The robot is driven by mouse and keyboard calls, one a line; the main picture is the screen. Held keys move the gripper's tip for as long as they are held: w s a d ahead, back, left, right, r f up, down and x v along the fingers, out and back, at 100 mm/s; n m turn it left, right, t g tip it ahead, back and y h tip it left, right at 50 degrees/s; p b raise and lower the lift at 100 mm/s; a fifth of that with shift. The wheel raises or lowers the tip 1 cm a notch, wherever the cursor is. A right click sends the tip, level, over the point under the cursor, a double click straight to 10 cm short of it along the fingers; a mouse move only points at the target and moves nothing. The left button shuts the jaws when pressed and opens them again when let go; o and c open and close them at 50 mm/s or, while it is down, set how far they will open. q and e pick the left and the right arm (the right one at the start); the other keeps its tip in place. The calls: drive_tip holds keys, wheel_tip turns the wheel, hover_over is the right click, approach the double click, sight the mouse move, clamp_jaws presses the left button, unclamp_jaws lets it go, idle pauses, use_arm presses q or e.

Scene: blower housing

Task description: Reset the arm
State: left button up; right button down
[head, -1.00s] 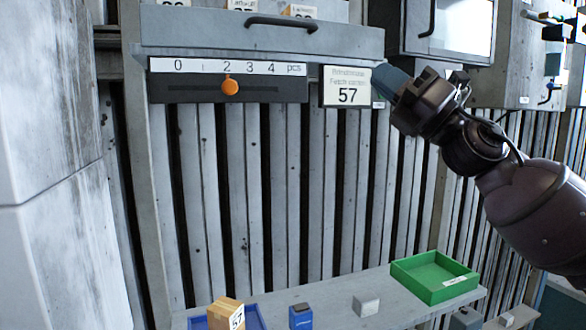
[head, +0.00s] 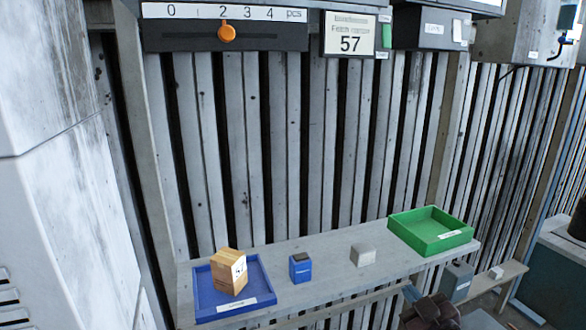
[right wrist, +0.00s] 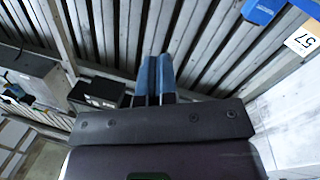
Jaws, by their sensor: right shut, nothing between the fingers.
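My right gripper (head: 411,292) is low at the bottom edge of the head view, in front of the shelf's front edge. My left gripper is in neither view.
An orange slider knob (head: 227,33) sits near 2 on the scale above.

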drive_tip(key=s+d+f+m+g+h, duration=0.1)
drive_tip(key=s+f+m+g, duration=0.2)
drive_tip(key=s+f, duration=0.8)
drive_tip(key=s+d+f+m+g+h, duration=0.2)
drive_tip(key=s+f+m+g, duration=0.1)
drive_tip(key=s+f, duration=0.9)
drive_tip(key=shift+s+d+f+h, duration=0.15)
drive_tip(key=shift+s+h, duration=0.15)
drive_tip(key=shift+s, duration=0.7)
